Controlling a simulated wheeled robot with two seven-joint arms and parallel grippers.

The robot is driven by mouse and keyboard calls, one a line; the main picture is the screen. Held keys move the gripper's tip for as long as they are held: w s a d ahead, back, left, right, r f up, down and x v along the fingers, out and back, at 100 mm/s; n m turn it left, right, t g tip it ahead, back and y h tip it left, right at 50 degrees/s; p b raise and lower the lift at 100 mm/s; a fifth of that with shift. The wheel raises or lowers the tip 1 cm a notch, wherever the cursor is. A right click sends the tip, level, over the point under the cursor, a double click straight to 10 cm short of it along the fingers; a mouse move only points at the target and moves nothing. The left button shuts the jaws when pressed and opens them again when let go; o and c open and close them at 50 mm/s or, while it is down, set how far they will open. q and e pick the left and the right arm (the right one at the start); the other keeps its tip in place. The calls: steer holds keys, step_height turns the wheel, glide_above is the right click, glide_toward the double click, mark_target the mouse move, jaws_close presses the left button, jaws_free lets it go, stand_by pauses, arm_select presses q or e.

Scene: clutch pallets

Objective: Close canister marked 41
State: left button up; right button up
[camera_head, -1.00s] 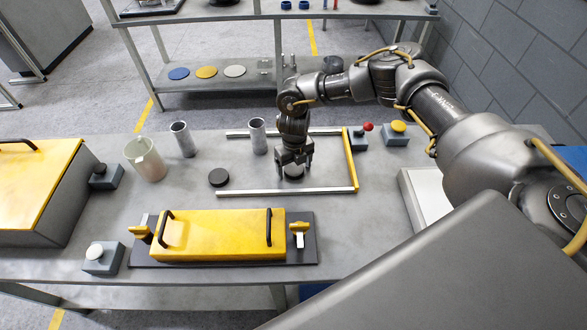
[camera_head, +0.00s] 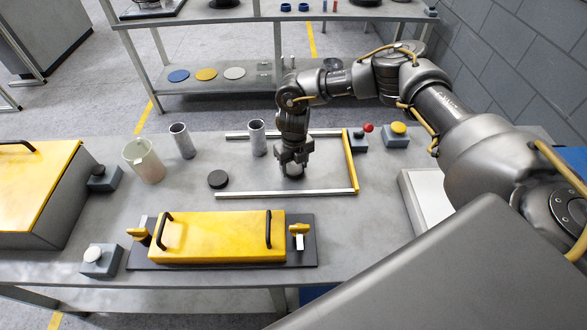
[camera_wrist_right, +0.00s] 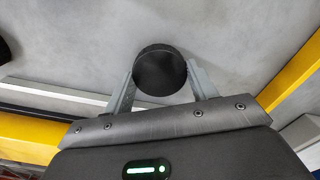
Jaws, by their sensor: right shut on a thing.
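Two open grey metal canisters stand upright on the table, a left one (camera_head: 182,140) and a right one (camera_head: 257,138). I cannot read a number on either. My right gripper (camera_head: 293,168) points down to the right of the right canister, inside the rail frame. It is shut on a round black lid (camera_wrist_right: 160,70), which sits between its fingers at or near the table top. A second black lid (camera_head: 218,179) lies flat on the table to the left. My left gripper is not in view.
Metal rails (camera_head: 285,193) and a yellow bar (camera_head: 350,160) surround the gripper's area. A pale cup (camera_head: 146,163) stands left of the canisters. A yellow-lidded box (camera_head: 215,237) lies in front.

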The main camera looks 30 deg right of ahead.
steer(key=s+a+r+b, duration=0.3)
steer(key=s+a+r, duration=0.6)
steer(key=s+r, duration=0.1)
steer(key=shift+s+a+r+b, duration=0.15)
steer(key=shift+s+r+b, duration=0.15)
steer(key=shift+r, duration=0.55)
